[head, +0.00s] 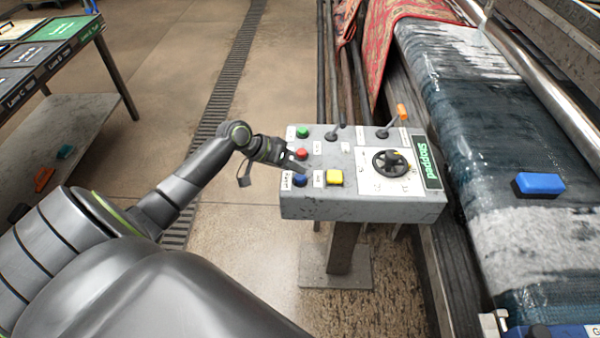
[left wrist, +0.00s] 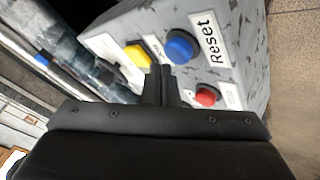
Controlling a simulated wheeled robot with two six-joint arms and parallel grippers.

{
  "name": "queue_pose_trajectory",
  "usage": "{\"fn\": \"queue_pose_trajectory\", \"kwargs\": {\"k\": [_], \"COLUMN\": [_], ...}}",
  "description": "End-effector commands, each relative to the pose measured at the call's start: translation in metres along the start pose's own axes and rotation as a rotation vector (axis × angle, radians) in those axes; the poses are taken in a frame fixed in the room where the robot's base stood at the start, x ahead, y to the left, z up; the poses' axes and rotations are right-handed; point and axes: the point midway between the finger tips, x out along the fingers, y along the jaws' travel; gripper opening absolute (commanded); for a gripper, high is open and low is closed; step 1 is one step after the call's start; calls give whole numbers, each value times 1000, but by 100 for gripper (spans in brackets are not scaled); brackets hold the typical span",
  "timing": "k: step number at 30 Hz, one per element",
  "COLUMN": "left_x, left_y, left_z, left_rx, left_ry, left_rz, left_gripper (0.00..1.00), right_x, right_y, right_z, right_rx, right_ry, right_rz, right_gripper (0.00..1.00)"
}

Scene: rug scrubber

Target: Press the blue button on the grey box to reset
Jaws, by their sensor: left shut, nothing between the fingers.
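The grey box (head: 360,208) stands on a post in the middle of the head view. Its blue button (head: 300,180) is at the near left corner. In the left wrist view the blue button (left wrist: 179,46) sits beside a label reading "Reset" (left wrist: 203,40). My left gripper (head: 300,168) is shut and empty over the left part of the box, close to the blue button. In the left wrist view its fingertips (left wrist: 161,70) show just below the blue button; I cannot tell whether they touch the box. My right gripper is not in view.
Near the blue button are a yellow button (head: 335,177), a red button (head: 301,154) and a green button (head: 302,132). The box also has a black handwheel (head: 390,163), levers and a "Stopped" display (head: 426,162). A roller machine with a wet rug (head: 500,130) runs along the right.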

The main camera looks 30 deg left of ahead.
Motion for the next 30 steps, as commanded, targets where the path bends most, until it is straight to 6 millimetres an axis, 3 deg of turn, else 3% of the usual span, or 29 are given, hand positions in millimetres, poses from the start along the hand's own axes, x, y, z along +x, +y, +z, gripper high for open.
{"fn": "queue_pose_trajectory", "kwargs": {"k": [11,25,30], "left_x": [-2,-33,-37], "left_y": [2,24,27], "left_z": [-2,-24,-27], "left_rx": [0,1,0], "left_ry": [1,1,1], "left_rz": [1,1,1], "left_gripper": [0,0,0], "right_x": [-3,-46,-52], "right_y": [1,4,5], "right_z": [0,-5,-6], "right_rx": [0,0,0], "right_ry": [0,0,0], "right_rz": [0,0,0], "right_gripper": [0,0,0]}}
